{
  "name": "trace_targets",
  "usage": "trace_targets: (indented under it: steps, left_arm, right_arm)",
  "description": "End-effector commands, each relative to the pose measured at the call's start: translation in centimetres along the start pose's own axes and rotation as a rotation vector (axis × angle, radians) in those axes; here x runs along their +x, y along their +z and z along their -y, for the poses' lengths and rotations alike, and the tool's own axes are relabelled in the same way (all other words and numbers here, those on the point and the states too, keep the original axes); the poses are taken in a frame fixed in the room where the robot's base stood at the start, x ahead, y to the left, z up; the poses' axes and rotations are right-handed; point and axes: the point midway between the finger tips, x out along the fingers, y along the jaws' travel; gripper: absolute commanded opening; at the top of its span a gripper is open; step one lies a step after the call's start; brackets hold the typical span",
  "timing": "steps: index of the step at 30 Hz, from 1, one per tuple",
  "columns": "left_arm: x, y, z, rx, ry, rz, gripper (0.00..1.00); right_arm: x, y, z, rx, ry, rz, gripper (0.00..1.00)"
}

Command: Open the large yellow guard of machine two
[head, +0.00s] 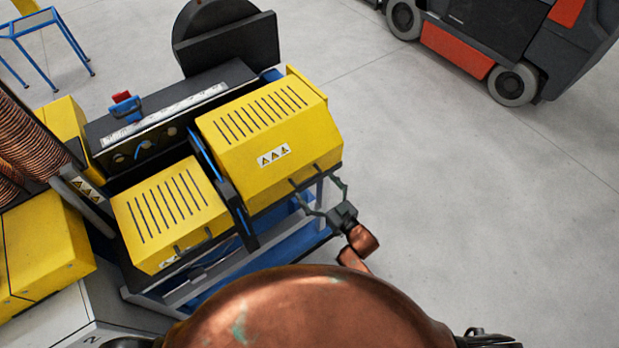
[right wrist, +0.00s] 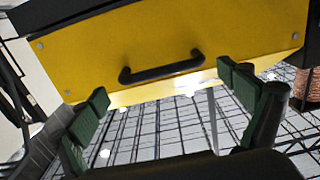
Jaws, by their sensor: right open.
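The large yellow guard (head: 262,130), a slotted box with a warning label, sits lowered over the machine's right half. In the right wrist view its yellow face (right wrist: 110,55) carries a black bar handle (right wrist: 162,69). My right gripper (head: 318,197) is at the guard's lower front edge, on the right side. Its green-padded fingers (right wrist: 168,98) are spread apart, one towards each side of the handle, with nothing between them. The handle appears beyond the fingertips; whether they touch the guard I cannot tell. My left gripper is not in view.
A smaller yellow guard (head: 170,213) sits to the left, beyond a dark upright divider (head: 222,185). A blue and grey frame (head: 215,285) is below. Copper coils (head: 35,140) stand at far left. A forklift-like vehicle (head: 480,45) is at upper right. The grey floor on the right is clear.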

Motion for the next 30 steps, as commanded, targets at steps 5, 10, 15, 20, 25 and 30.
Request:
trace_targets:
  steps: [5,10,15,20,25,30]
  left_arm:
    - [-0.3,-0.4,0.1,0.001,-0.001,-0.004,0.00]
    - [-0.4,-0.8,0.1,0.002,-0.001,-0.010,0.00]
    - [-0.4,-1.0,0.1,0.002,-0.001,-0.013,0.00]
    - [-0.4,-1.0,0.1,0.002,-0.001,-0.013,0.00]
    - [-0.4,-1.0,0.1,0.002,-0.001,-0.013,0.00]
    - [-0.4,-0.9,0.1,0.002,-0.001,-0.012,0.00]
  right_arm:
    - [2.6,-0.1,0.0,0.001,0.000,0.000,0.95]
    - [3.6,0.0,0.0,0.001,0.000,0.001,0.95]
    - [3.7,0.1,0.0,0.001,0.001,0.002,0.95]
    - [3.7,0.1,0.0,0.001,0.001,0.002,0.91]
    - [3.7,0.1,-0.1,0.001,0.001,0.002,0.79]
    - [3.7,0.1,-0.1,0.001,0.002,0.002,0.68]
